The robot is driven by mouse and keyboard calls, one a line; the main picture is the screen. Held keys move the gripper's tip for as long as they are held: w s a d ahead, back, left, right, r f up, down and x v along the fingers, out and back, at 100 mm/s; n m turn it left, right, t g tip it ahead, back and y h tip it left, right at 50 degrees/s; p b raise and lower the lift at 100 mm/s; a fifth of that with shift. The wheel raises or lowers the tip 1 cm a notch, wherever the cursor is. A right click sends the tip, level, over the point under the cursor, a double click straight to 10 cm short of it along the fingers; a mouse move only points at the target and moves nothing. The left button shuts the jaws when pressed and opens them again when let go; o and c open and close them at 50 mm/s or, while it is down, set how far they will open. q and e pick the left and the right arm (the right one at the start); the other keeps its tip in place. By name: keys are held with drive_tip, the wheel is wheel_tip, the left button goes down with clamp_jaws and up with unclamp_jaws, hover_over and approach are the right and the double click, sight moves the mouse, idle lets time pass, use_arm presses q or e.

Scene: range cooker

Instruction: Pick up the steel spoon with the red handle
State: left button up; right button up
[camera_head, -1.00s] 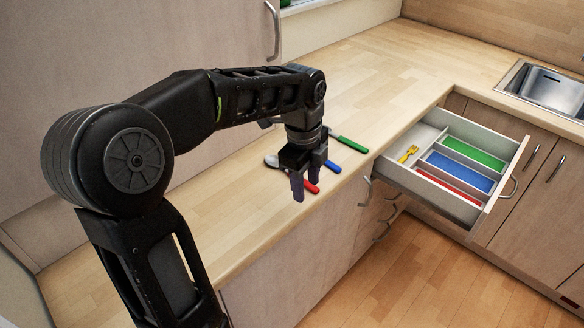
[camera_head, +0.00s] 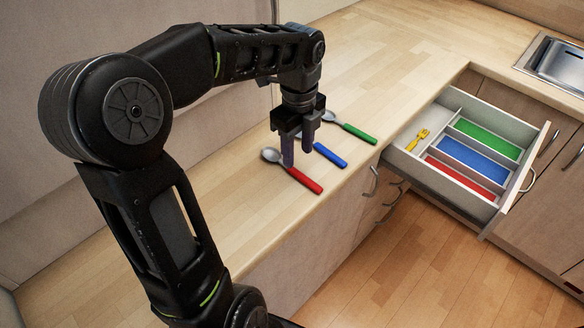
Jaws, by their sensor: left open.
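The steel spoon with the red handle (camera_head: 304,180) lies on the wooden counter near its front edge. Its steel bowl (camera_head: 270,155) points to the upper left and its red handle to the lower right. My left gripper (camera_head: 298,158) is open and empty, pointing down. Its fingers show in front of the spoon, near where the steel neck meets the handle; I cannot tell how high above it they are. My right gripper is not in view.
A blue-handled utensil (camera_head: 330,156) and a green-handled spoon (camera_head: 355,131) lie beside it on the counter (camera_head: 400,60). An open drawer (camera_head: 468,202) at right has green, blue and red compartments and a yellow fork (camera_head: 419,139). A sink (camera_head: 560,65) is behind.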

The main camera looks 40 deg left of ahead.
sight(299, 174)
use_arm(q)
drive_tip(key=shift+f, duration=0.5)
drive_tip(key=shift+w+d+f+p, duration=0.1)
drive_tip(key=shift+f+p, duration=0.15)
drive_tip(key=shift+f, duration=1.1)
drive_tip(key=shift+d+f+p, duration=0.1)
drive_tip(key=shift+f+p, duration=0.15)
drive_tip(key=shift+f, duration=1.05)
drive_tip(key=shift+c, duration=0.3)
clamp_jaws()
